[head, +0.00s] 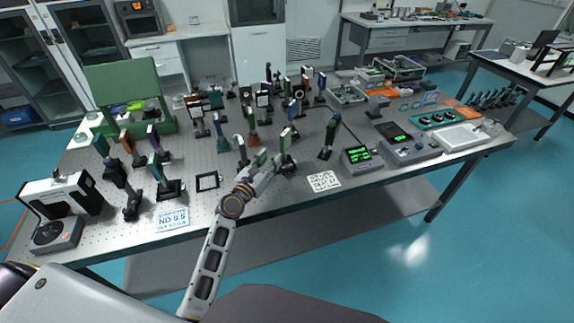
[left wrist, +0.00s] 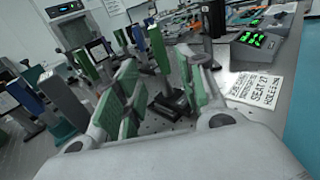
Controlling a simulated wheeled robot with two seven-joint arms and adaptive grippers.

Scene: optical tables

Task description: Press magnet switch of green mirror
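A green mirror (head: 286,138) stands upright on a black magnetic base near the front middle of the table. My left gripper (head: 267,161), with green finger pads, is just left of it and low over the tabletop. In the left wrist view the gripper (left wrist: 158,88) is open, its fingers spread. A black base (left wrist: 173,106) shows low in the gap between them, and a green upright plate (left wrist: 158,48) shows beyond. I cannot tell whether a finger touches the base. The switch itself is too small to make out. My right gripper is not in view.
A printed label (head: 323,181) and a green-display meter (head: 357,158) lie to the right. A black square frame (head: 207,181) lies left.

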